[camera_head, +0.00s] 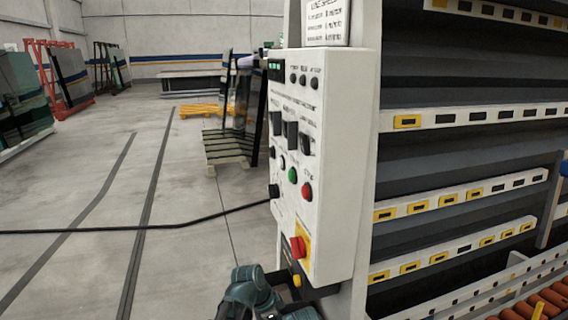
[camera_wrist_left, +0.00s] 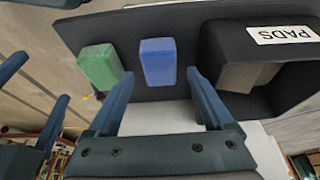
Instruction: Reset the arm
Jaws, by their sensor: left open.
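In the left wrist view, my left gripper (camera_wrist_left: 160,73) is open, with its two dark blue fingers apart. A blue block (camera_wrist_left: 158,58) shows between and beyond the fingertips, with a gap on each side. A green block (camera_wrist_left: 99,66) lies to its left. Both blocks are on a dark tray (camera_wrist_left: 108,30). My other gripper (camera_wrist_left: 42,76) shows at the left edge with its fingers apart. In the head view, part of my arm (camera_head: 250,291) shows at the bottom; no fingers can be made out there.
A dark box labelled PADS (camera_wrist_left: 283,35) adjoins the tray at the right. In the head view, a white control panel (camera_head: 318,165) with buttons stands beside the washer's dark slatted front (camera_head: 450,85). A black cable (camera_head: 130,230) crosses the floor. The floor at left is mostly clear.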

